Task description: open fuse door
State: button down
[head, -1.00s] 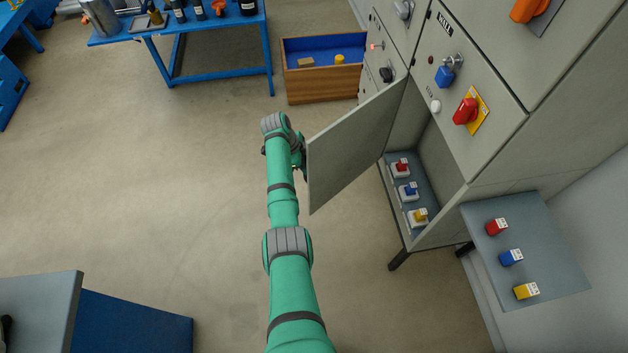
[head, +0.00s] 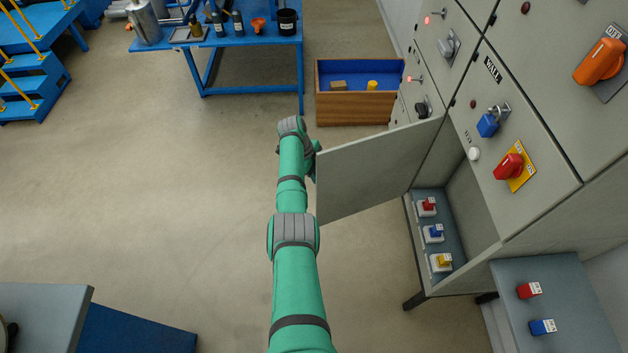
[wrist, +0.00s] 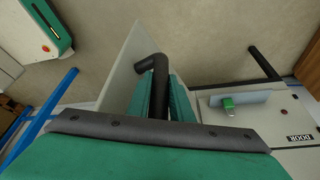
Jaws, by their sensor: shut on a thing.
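The fuse door (head: 375,172) is a grey panel on the lower part of the grey cabinet (head: 530,130). It stands wide open, swung out to the left from the cabinet. In the wrist view, my gripper (wrist: 163,97) is shut on the door's dark bent handle (wrist: 158,68). In the head view, my green arm reaches to the door's free edge and hides the handle. Inside the open compartment, red (head: 428,204), blue (head: 436,230) and yellow (head: 444,261) fuses sit in white holders in a column.
A grey shelf (head: 560,300) at the lower right carries red and blue fuses. A wooden box (head: 350,108) with a blue inside stands beyond the door, and a blue workbench (head: 245,52) is at the back. The floor left of my arm is clear.

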jog(key=c, duration=1.8)
grip_release()
jog(key=shift+o, duration=1.1)
jog(key=shift+s+d, duration=0.1)
jog(key=shift+d, duration=0.2)
jog(key=shift+s+d+f, duration=0.1)
jog(key=shift+d, duration=0.2)
jog(key=shift+a+r, duration=0.2)
jog(key=shift+r, duration=0.1)
jog(key=v, duration=1)
jog(key=shift+d+f, duration=0.1)
